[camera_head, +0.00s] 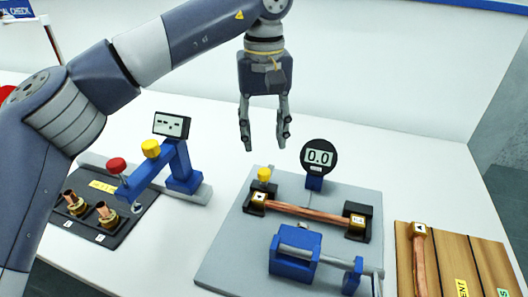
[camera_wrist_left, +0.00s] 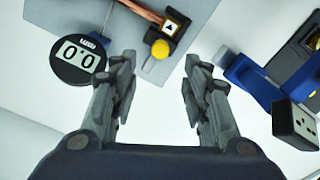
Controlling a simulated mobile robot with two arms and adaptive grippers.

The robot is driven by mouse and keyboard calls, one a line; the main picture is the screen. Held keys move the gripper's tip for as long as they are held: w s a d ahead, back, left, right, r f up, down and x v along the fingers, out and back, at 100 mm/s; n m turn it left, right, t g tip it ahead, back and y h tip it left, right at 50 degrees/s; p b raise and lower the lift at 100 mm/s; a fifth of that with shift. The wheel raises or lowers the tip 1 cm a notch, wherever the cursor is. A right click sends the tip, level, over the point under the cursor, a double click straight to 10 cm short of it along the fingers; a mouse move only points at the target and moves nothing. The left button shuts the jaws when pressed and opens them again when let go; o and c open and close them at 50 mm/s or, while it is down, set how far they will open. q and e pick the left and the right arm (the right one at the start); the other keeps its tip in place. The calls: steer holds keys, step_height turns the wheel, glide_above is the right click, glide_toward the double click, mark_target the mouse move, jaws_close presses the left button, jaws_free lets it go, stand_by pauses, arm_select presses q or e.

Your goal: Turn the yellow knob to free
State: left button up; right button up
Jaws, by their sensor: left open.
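A yellow knob (camera_head: 264,174) stands at the back left corner of a grey fixture plate (camera_head: 222,262), beside one end of a copper pipe (camera_head: 305,212). It also shows in the left wrist view (camera_wrist_left: 160,49), ahead of the fingers. A second yellow knob (camera_head: 150,148) sits on a blue arm-like device (camera_head: 178,165) to the left. My left gripper (camera_head: 264,145) hangs above and behind the plate, fingers down, open and empty. In the wrist view its fingers (camera_wrist_left: 157,85) are apart, and the knob is clear of them. My right gripper is not in view.
A round gauge reading 0.0 (camera_head: 319,158) stands behind the pipe, right of my left gripper. A blue clamp (camera_head: 293,254) is at the plate's front. A red knob (camera_head: 116,165) and brass fittings are at left. A wooden board (camera_head: 453,258) lies at right.

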arm_select(q)
steer(key=shift+r, duration=1.55)
